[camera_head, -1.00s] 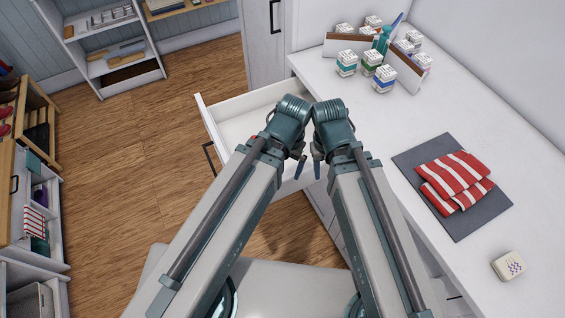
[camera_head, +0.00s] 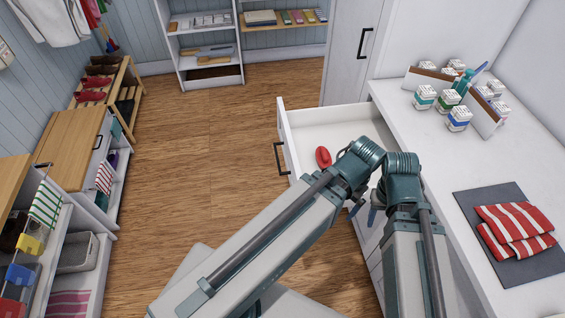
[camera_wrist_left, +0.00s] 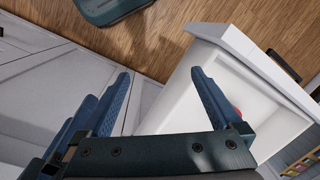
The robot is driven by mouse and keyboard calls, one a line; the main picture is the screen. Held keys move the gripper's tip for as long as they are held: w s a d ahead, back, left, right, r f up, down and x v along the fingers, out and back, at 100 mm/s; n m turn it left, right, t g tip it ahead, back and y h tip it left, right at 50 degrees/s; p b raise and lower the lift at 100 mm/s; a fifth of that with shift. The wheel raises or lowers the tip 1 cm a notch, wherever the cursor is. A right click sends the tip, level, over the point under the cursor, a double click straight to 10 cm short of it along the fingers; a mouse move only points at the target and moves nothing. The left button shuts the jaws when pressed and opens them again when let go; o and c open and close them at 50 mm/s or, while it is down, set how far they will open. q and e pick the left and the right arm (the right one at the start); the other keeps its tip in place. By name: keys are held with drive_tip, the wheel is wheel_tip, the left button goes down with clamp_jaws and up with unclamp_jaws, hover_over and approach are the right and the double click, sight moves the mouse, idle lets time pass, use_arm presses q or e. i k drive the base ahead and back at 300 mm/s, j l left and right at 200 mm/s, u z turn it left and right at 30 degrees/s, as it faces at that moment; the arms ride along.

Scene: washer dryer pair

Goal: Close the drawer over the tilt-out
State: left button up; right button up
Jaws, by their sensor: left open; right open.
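The white drawer (camera_head: 284,128) stands pulled out from under the white counter, with a dark handle (camera_head: 278,158) on its front. A red object (camera_head: 323,157) lies inside it, beside my left arm. My right gripper (camera_head: 377,199) is open, low beside the counter edge, close to the left one; its fingers show only partly. My left gripper is mostly hidden by its arm in the head view. In the left wrist view my left gripper (camera_wrist_left: 161,73) is open and empty, with the drawer (camera_wrist_left: 232,36) behind its right finger; contact cannot be told. I cannot make out the tilt-out.
The counter holds a grey mat (camera_head: 465,205) with a folded red-striped cloth (camera_head: 515,228) and several small boxes (camera_head: 459,118). Shelves and benches line the left and back. The wooden floor (camera_head: 190,150) left of the drawer is clear.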

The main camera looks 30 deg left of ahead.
sight(301, 132)
drive_tip(key=k+u, duration=0.35)
drive_tip(key=k+j+u, duration=0.1)
drive_tip(key=u, duration=0.25)
